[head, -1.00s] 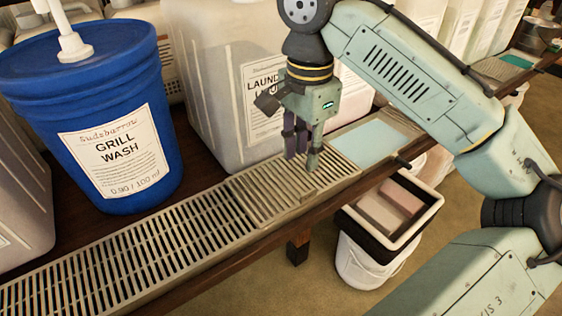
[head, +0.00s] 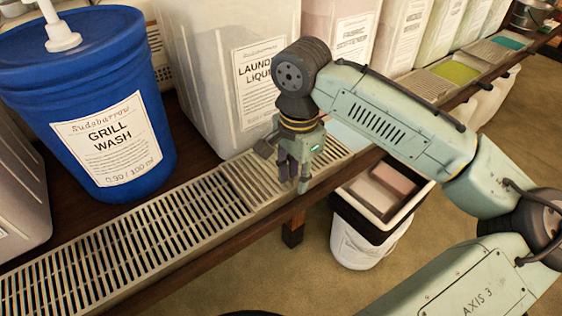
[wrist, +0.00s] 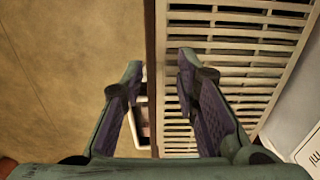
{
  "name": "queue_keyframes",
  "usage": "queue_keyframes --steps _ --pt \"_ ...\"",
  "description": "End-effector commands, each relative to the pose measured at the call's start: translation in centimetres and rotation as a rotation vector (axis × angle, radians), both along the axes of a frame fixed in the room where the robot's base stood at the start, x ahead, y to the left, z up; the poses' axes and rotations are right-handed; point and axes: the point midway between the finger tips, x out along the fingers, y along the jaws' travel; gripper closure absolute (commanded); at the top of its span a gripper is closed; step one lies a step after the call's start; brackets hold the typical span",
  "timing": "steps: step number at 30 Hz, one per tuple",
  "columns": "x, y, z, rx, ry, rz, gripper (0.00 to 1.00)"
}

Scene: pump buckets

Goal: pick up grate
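The grate is a pale beige slatted panel along the front of the wooden shelf. Its section by my gripper (head: 236,178) adjoins a longer slatted stretch (head: 120,245) to the left. My gripper (head: 293,180) points down at the grate's front edge, near its right part. In the wrist view my gripper (wrist: 160,62) is open, with nothing between its fingers. One finger is over the slats of the grate (wrist: 240,65), the other beyond the shelf edge over the floor side. I cannot tell whether either finger touches the grate.
A blue grill wash bucket (head: 90,110) with a white pump stands behind the grate at left. A white laundry liquid container (head: 215,80) stands close behind my gripper. A white bin with a dark rim (head: 365,240) is below the shelf edge.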

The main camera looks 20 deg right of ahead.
Motion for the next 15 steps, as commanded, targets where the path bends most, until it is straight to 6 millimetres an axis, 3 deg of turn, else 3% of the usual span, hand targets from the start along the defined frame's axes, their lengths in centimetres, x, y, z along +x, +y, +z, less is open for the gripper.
queue_keyframes --steps 3,15 --pt "0.0 -0.01 0.01 0.0 0.0 0.0 0.72" --pt "0.01 -0.02 0.05 0.0 0.0 -0.001 0.98"
